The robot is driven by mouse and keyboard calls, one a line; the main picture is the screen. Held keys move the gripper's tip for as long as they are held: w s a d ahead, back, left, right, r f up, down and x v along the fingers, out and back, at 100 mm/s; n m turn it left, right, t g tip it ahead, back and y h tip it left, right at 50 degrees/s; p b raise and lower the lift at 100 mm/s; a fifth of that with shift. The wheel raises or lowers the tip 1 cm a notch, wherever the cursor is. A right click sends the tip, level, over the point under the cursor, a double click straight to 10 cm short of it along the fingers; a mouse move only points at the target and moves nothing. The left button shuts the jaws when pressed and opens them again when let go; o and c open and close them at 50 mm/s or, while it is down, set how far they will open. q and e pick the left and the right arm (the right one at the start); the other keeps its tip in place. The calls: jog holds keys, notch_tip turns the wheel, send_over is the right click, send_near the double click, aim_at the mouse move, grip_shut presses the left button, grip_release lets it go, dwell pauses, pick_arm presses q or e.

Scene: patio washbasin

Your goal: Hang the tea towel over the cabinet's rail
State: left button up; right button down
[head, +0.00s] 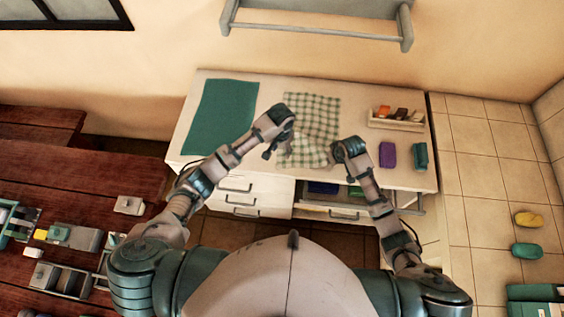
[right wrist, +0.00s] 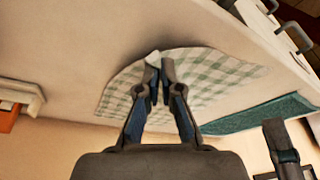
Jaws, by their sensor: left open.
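The green-and-white checked tea towel (head: 312,112) lies on the white counter, its near part bunched or lifted between my grippers. My right gripper (head: 334,156) is at the towel's near right side; in the right wrist view its fingertips (right wrist: 159,66) are together on a pale bit of the towel (right wrist: 205,72). My left gripper (head: 272,150) is open at the towel's near left side; I cannot tell whether it touches the cloth. A grey wall cabinet with a horizontal rail (head: 315,33) is above the counter. Another bar (head: 335,211) runs along the counter's open lower front.
A teal mat (head: 222,112) covers the counter's left part. A small box of items (head: 397,121), a purple block (head: 387,155) and a teal block (head: 420,156) stand at the right. Drawers (head: 240,192) are below. A dark wood table (head: 75,190) is at the left.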

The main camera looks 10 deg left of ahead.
aim_at(280, 163)
pick_arm(q)
jog(key=f, duration=0.7)
jog(key=shift+a+f, duration=0.25)
jog(key=shift+d+f, duration=0.1)
jog(key=shift+f, duration=0.5)
jog(key=shift+f, duration=0.1)
grip_shut()
jog(key=shift+s, duration=0.1)
dwell(0.7)
jog(key=shift+r, duration=2.55)
